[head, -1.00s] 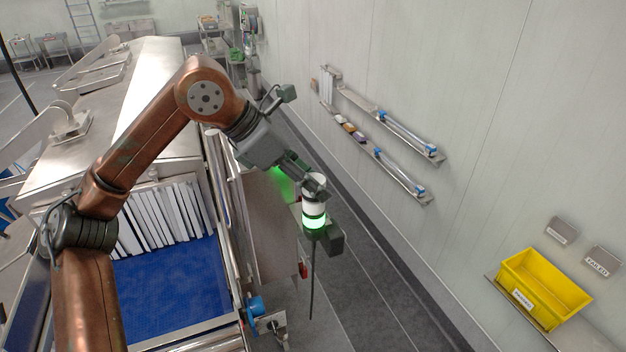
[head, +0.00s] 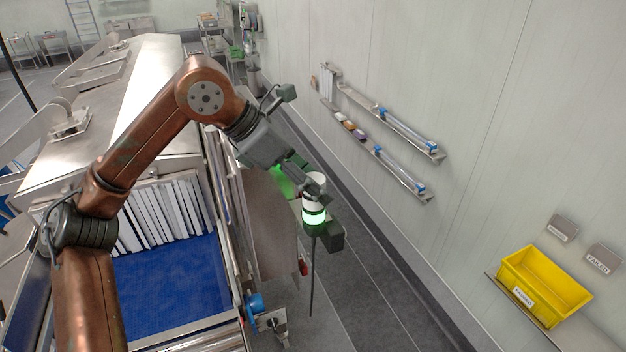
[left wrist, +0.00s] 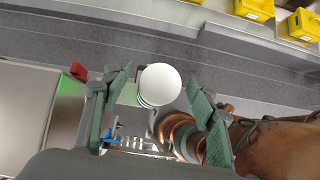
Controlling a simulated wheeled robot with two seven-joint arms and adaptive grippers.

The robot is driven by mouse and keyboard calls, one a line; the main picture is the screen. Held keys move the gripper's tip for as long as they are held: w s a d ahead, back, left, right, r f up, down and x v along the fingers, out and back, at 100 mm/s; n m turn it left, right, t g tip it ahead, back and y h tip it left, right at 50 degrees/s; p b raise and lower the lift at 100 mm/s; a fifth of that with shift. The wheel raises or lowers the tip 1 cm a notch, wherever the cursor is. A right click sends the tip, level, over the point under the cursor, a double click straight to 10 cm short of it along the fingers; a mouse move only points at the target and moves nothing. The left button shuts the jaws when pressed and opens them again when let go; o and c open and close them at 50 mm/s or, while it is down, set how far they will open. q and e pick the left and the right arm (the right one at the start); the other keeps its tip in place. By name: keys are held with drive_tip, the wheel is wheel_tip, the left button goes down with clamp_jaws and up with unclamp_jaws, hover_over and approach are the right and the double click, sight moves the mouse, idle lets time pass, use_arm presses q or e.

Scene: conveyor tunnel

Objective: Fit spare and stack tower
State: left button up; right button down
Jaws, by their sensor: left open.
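The stack tower (head: 314,196) stands on a dark bracket above a thin dark pole beside the machine. It has a white top and a green-lit section (head: 313,216). My left gripper (head: 309,184) is open at the tower's white top. In the left wrist view, the round white cap (left wrist: 160,85) lies between the two spread fingers (left wrist: 160,76), with a visible gap on each side. Part of the tower's top is hidden behind a finger in the head view. My right gripper is not in view.
Two wall shelves hold blue-ended tubes; the lower shelf (head: 405,184) also has small coloured blocks (head: 349,125). A yellow bin (head: 543,285) sits on a wall shelf at right, below a "FAILED" sign (head: 602,259). The conveyor with blue belt (head: 175,285) is at left. The aisle floor is clear.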

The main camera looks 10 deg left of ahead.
use_arm(q)
drive_tip(key=v, duration=1.2)
drive_tip(key=shift+d, duration=0.1)
idle(0.5)
wheel_tip(320, 180, up, 7)
drive_tip(key=p, duration=0.7)
idle(0.4)
